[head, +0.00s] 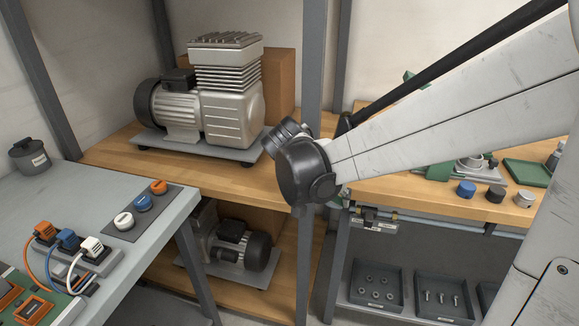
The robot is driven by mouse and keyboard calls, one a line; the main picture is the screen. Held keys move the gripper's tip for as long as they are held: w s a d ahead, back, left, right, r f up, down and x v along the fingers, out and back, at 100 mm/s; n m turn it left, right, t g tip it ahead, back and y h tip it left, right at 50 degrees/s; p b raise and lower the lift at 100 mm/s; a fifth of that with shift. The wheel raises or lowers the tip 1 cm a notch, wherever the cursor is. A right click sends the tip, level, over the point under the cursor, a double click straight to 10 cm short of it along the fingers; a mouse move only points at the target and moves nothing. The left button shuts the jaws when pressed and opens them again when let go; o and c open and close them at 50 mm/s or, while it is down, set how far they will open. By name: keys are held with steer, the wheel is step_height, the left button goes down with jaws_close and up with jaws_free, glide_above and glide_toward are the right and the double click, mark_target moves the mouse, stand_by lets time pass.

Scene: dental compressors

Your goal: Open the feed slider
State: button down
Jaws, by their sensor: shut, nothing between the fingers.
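No part is clearly recognisable as the feed slider. A small brass and black fitting (370,216) with a pale label sits under the front edge of the right wooden bench; I cannot tell whether it is the slider or how it is set. My arm reaches in from the right and ends in a dark joint near the middle of the view. My gripper's fingers do not show.
A silver compressor (208,98) stands on the wooden shelf, another (235,247) below. The grey table (160,223) at left holds coloured plugs and caps. Grey bins (376,284) with small hardware sit low right. Several knobs (466,190) stand on the right bench. A grey post rises mid-view.

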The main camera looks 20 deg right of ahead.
mark_target(369, 219)
stand_by(0.4)
steer(key=b+x, duration=0.3)
steer(key=x, duration=0.7)
